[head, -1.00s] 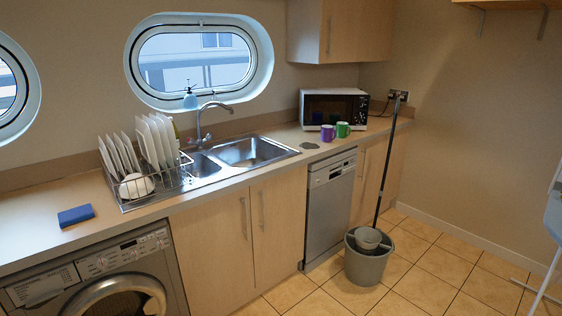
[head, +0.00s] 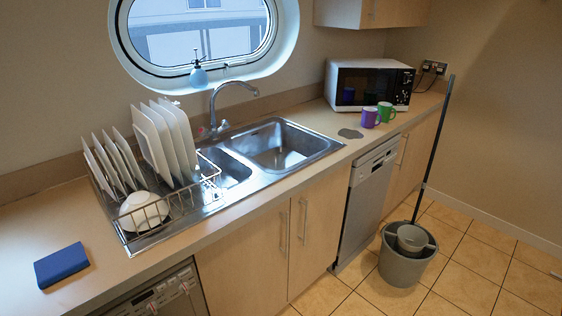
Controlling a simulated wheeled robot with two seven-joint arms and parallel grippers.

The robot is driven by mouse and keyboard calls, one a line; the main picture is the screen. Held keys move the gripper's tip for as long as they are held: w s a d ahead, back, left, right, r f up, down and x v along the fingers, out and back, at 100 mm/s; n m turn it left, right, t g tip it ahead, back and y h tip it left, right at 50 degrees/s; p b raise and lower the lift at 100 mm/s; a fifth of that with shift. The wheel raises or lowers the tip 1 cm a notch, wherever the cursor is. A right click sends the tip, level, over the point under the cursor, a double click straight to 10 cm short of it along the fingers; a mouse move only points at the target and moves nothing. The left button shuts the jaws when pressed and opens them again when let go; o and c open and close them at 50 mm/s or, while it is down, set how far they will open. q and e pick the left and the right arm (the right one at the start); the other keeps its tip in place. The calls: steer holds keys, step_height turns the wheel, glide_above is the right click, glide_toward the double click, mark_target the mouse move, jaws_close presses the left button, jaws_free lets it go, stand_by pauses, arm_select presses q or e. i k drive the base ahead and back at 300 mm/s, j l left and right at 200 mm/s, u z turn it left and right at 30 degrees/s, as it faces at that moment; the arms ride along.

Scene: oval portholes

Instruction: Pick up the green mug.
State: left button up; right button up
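The green mug (head: 386,111) stands upright on the counter at the right, in front of the microwave. A purple mug (head: 369,117) stands just to its left and slightly nearer, partly overlapping it or very close to it. Neither of my grippers shows in the head view.
The microwave (head: 369,86) stands behind the mugs. A grey patch (head: 350,133) lies on the counter to their left. A mop bucket (head: 403,262) stands on the floor before the cupboards.

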mark_target(385, 109)
steer(key=i+l+u, duration=0.2)
steer(key=i+l, duration=0.2)
steer(key=l, duration=0.25)
steer(key=i+l+u, duration=0.1)
steer(key=i+l, duration=0.15)
steer(key=i+l+u, duration=0.15)
steer(key=l, duration=0.25)
